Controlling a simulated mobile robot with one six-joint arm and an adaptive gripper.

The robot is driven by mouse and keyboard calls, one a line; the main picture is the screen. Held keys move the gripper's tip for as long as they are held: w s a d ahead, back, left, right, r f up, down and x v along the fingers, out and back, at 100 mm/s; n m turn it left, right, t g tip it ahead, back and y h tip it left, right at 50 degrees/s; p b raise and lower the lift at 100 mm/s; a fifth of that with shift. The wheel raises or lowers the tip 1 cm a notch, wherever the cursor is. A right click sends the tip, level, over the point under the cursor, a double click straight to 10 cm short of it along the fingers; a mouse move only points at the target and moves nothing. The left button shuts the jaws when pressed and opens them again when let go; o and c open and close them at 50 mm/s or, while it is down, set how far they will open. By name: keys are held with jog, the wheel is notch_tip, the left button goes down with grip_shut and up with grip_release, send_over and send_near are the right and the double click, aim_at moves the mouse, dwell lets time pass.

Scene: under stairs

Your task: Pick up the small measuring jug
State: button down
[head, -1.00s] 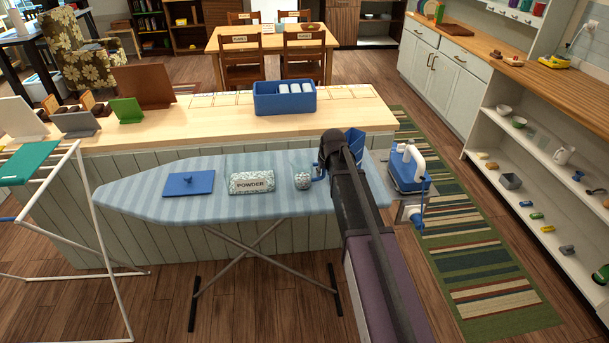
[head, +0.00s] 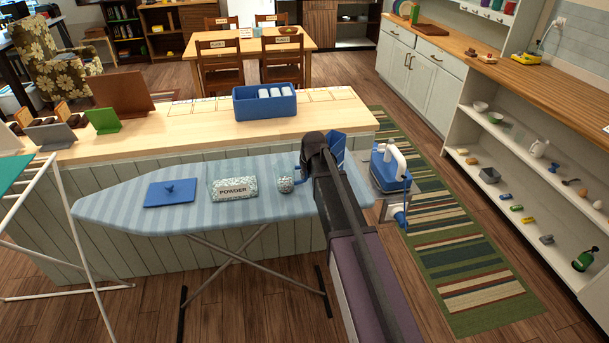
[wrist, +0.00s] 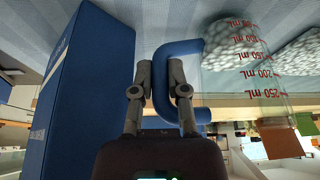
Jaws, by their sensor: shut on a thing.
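The small measuring jug (head: 285,181) is clear with red mL markings and a blue handle, and holds pale pellets. It is at the right part of the striped ironing board (head: 120,208). In the wrist view the jug (wrist: 243,70) fills the right side, and the picture appears upside down. My gripper (wrist: 157,78) is shut on the jug's blue handle (wrist: 190,47), with a finger on either side of its bar. In the head view my dark arm hides the fingers. I cannot tell whether the jug's base touches the board.
A blue box (wrist: 85,85) stands close beside my gripper, also showing behind my arm (head: 337,148). The powder bag (head: 235,188) and a blue lid (head: 171,193) lie left of the jug. A blue iron (head: 389,168) is at the right end. A blue caddy (head: 264,103) stands on the counter behind.

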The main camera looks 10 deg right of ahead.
jog(key=shift+r, duration=0.2)
jog(key=shift+r+p, duration=1.55)
jog(key=shift+p, duration=0.15)
jog(key=s+r+p, duration=0.1)
jog(key=s, duration=1.4)
jog(key=shift+s+r, duration=0.15)
jog(key=shift+s, duration=0.25)
jog(key=shift+s, duration=0.1)
dwell(0.4)
